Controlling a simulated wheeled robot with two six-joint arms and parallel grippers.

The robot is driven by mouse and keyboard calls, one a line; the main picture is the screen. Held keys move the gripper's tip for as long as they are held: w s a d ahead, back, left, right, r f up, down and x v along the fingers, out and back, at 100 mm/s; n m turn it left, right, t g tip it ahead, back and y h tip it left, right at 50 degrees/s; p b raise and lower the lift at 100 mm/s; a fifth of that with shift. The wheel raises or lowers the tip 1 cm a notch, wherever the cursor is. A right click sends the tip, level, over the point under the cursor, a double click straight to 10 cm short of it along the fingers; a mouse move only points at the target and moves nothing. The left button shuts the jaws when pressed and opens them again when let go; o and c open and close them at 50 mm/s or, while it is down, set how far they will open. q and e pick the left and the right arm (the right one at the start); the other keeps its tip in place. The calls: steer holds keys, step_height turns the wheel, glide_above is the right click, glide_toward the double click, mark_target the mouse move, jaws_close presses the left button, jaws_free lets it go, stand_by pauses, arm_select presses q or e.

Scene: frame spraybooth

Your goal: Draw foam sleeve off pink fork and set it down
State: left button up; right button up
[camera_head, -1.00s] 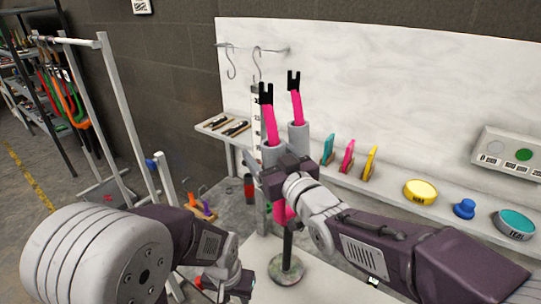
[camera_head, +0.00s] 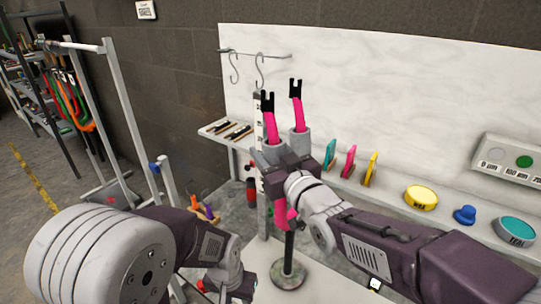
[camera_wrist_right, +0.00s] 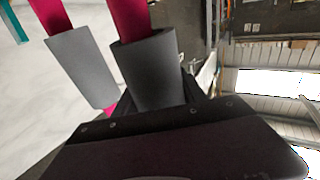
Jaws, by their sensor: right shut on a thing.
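The pink fork (camera_head: 281,207) stands upright on a stand with a round base, its two legs ending in black tips. Each leg wears a grey foam sleeve: a nearer left one (camera_head: 268,156) and a farther right one (camera_head: 300,142). My right gripper (camera_head: 287,164) is shut at the nearer sleeve, which also shows between its jaws in the right wrist view (camera_wrist_right: 153,75). The other sleeve (camera_wrist_right: 80,70) is beside it, apart from the jaws. The nearer sleeve is still around its leg. My left gripper (camera_head: 228,284) is low and left of the stand; its fingers are unclear.
Hooks (camera_head: 259,70) hang above. A grey frame rack (camera_head: 105,120) stands at left.

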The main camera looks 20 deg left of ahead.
mark_target(265, 112)
steer(key=shift+a+r+p, duration=0.25)
steer(key=shift+r+p, duration=0.35)
steer(key=shift+r, duration=0.5)
steer(key=shift+r, duration=0.1)
steer(key=shift+w+a+r+p, duration=0.1)
steer(key=shift+a+r+p, duration=0.15)
steer(key=shift+r+p, duration=0.6)
steer(key=shift+w+a+r+p, duration=0.15)
steer(key=shift+r+p, duration=0.4)
steer(key=shift+r, duration=0.6)
steer(key=shift+w+a+r+p, duration=0.1)
steer(key=shift+a+r+p, duration=0.15)
steer(key=shift+r+p, duration=0.5)
steer(key=shift+w+a+r+p, duration=0.15)
steer(key=shift+r+p, duration=0.3)
steer(key=shift+r, duration=0.5)
steer(key=shift+s+r, duration=0.1)
steer(key=shift+r, duration=0.1)
